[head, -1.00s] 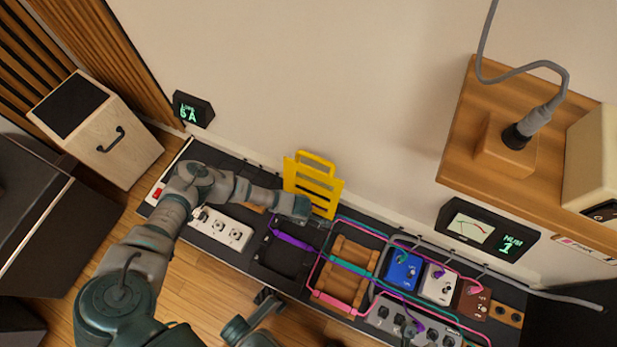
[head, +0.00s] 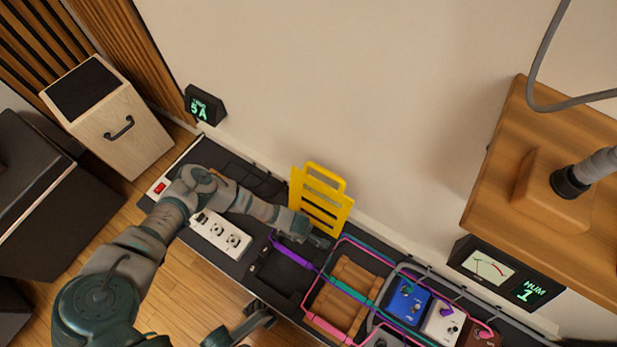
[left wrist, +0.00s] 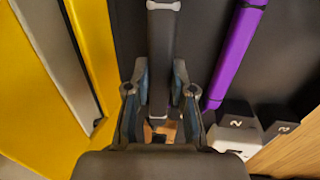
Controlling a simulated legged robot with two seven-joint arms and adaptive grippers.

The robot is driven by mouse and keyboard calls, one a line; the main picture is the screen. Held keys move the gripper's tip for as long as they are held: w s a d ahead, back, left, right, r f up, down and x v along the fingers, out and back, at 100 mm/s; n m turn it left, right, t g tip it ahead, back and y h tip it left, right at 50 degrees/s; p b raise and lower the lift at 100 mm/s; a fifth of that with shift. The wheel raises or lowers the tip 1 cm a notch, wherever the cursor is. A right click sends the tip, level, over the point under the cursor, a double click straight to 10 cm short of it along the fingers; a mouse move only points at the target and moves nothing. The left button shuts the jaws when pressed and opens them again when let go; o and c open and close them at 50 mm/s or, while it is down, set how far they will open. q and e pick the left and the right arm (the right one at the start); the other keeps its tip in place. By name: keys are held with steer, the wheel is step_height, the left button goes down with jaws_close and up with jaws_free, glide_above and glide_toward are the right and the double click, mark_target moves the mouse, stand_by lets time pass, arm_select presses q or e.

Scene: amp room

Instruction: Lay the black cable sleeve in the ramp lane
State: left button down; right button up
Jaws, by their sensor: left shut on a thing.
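My left gripper (head: 318,241) is low over the dark board, just in front of the yellow rack (head: 318,203). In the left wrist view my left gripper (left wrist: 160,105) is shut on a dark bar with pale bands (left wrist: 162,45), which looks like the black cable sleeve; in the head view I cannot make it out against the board. The purple cable (left wrist: 235,45) runs beside it, apart from it, and also shows in the head view (head: 291,252). A slatted wooden ramp (head: 347,292) crossed by coloured cables lies to the right. My right gripper (head: 262,308) is at the bottom; its jaws are unclear.
Blue (head: 407,299) and white (head: 441,322) pedals stand right of the ramp. A white power strip (head: 220,234) lies left of the gripper. Numbered blocks (left wrist: 237,125) show in the left wrist view. A wooden shelf (head: 540,180) juts out at upper right.

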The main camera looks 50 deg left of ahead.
arm_select(q)
steer(key=shift+s+a+f, duration=0.1)
steer(key=shift+a+f, duration=0.1)
steer(key=shift+f, duration=0.65)
steer(key=shift+d+f+b, duration=0.2)
steer(key=shift+f+b, duration=0.15)
steer(key=shift+f, duration=0.15)
steer(key=shift+d+f+b, duration=0.15)
steer(key=shift+f+b, duration=0.2)
steer(key=shift+f, duration=0.1)
steer(key=shift+a+f, duration=0.25)
steer(key=c, duration=0.9)
jaws_free()
steer(key=shift+d+r, duration=0.1)
steer(key=shift+d, duration=0.05)
steer(key=r, duration=0.4)
steer(key=s+r, duration=0.1)
steer(key=r, duration=0.6)
steer(key=shift+s+d+r, duration=0.2)
steer(key=shift+s+r, duration=0.05)
steer(key=shift+r, duration=0.1)
